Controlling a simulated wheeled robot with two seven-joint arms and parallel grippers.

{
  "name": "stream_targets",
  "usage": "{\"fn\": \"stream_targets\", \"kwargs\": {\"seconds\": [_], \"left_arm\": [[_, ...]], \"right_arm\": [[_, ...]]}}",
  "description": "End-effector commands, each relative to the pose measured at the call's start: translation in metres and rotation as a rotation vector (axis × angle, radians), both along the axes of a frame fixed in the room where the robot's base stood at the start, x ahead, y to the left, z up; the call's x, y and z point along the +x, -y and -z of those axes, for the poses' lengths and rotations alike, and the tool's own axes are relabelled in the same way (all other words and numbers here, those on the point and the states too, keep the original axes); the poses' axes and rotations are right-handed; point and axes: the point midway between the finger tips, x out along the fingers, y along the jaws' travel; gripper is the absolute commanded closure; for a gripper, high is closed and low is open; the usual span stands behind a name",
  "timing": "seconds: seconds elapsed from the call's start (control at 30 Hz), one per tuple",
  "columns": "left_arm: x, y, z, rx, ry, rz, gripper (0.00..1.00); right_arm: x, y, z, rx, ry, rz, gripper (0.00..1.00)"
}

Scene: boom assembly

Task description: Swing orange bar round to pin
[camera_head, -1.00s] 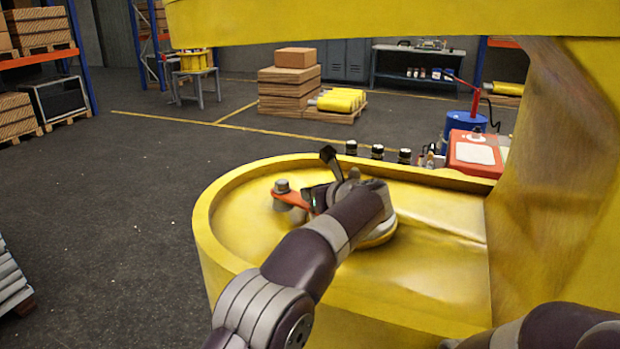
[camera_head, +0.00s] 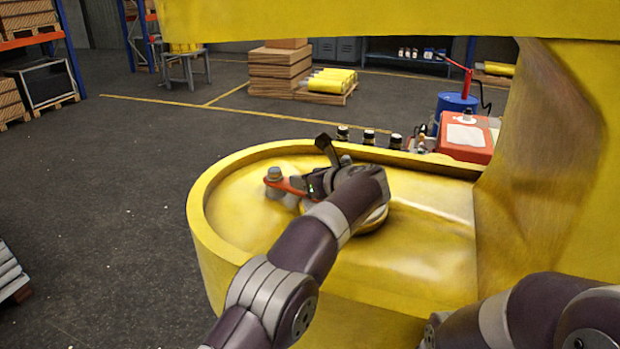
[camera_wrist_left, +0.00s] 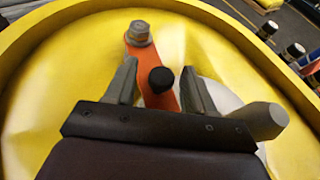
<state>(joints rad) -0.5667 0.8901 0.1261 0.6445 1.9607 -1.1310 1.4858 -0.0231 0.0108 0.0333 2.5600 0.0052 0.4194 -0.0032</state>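The orange bar (camera_head: 284,185) lies in the yellow rounded basin, with a grey hex bolt (camera_head: 273,174) at its outer end. In the left wrist view the orange bar (camera_wrist_left: 145,62) runs from the bolt (camera_wrist_left: 139,33) back between my fingers. A black round knob (camera_wrist_left: 161,79) stands up between them. My left gripper (camera_wrist_left: 160,88) is open, one finger each side of the bar, with small gaps visible. In the head view my left gripper (camera_head: 312,188) hides the bar's inner end. A grey peg (camera_wrist_left: 265,120) stands right of the fingers; I cannot tell whether it is the pin. My right gripper is out of view.
The yellow basin's raised rim (camera_head: 200,215) curves around the left and back. A yellow wall (camera_head: 545,150) rises on the right and a yellow beam (camera_head: 380,20) crosses above. A red box (camera_head: 467,138) and several dark-capped bottles (camera_head: 368,137) stand behind the rim.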

Motion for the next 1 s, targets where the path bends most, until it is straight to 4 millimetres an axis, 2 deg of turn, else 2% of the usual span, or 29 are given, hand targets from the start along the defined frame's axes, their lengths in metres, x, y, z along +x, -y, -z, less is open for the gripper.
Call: {"fn": "stream_targets", "kwargs": {"seconds": [0.17,0.27,0.4,0.63,0.77,0.97,1.0], "left_arm": [[-0.005,0.004,0.0,-0.001,-0.001,0.003,0.46],[-0.021,0.014,-0.005,-0.002,0.002,0.004,0.46],[-0.052,0.034,-0.02,-0.002,0.001,0.006,0.46],[-0.09,0.057,-0.042,-0.001,0.001,0.001,0.46],[-0.098,0.061,-0.047,0.0,0.0,0.001,0.46],[-0.099,0.062,-0.048,0.0,0.0,-0.001,0.46],[-0.099,0.062,-0.048,0.0,0.0,-0.001,0.49]], "right_arm": [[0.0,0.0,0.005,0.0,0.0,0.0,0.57],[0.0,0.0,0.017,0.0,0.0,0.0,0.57],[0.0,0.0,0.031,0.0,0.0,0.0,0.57],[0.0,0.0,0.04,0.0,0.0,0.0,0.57],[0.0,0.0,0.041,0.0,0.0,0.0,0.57],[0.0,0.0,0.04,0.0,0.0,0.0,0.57],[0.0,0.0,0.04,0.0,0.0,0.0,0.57]]}}
